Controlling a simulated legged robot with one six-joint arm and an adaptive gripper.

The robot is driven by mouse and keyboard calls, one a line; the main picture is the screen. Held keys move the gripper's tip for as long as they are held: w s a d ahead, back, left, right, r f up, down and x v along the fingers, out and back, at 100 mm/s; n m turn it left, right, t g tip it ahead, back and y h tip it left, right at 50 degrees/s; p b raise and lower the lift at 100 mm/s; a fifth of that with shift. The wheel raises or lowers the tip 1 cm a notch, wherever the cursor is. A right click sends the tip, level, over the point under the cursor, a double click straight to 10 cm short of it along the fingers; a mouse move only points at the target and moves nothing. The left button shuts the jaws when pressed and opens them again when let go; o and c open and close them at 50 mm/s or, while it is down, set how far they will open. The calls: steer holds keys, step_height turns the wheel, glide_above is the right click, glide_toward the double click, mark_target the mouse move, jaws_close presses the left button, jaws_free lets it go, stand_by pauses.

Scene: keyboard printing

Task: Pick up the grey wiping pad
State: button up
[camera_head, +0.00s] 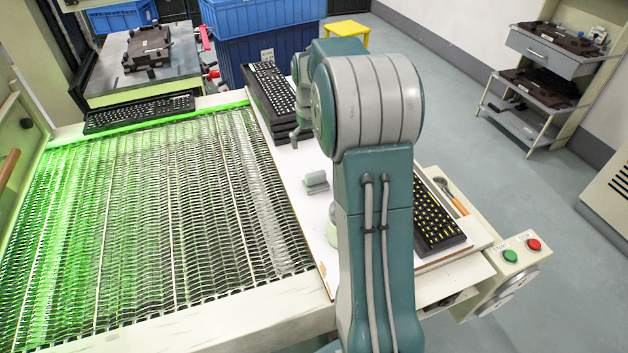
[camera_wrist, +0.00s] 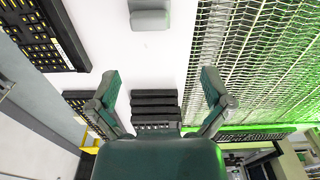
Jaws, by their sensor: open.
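The grey wiping pad (camera_head: 316,182) lies on the white board, right of the mesh conveyor. It also shows at the top edge of the wrist view (camera_wrist: 150,18), lying on the white surface. My gripper (camera_wrist: 160,88) is open and empty in the wrist view, its two fingers spread wide. The pad lies beyond the fingertips, apart from them. In the head view, my arm hides much of the gripper, which is above the board behind the pad, near the stacked keyboards.
Stacked black keyboards (camera_head: 270,92) stand at the board's far end. A black keyboard with yellow marks (camera_head: 436,216) lies to the right, partly behind my arm. The lit mesh conveyor (camera_head: 150,215) runs on the left, with another keyboard (camera_head: 139,113) at its far edge. White board around the pad is clear.

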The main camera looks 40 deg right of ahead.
step_height(320, 180, down, 2)
steer(key=d, duration=0.2)
glide_above(316, 173)
step_height(316, 173, down, 5)
steer(key=shift+a+f, duration=0.1)
steer(key=shift+f, duration=3.05)
steer(key=c, duration=1)
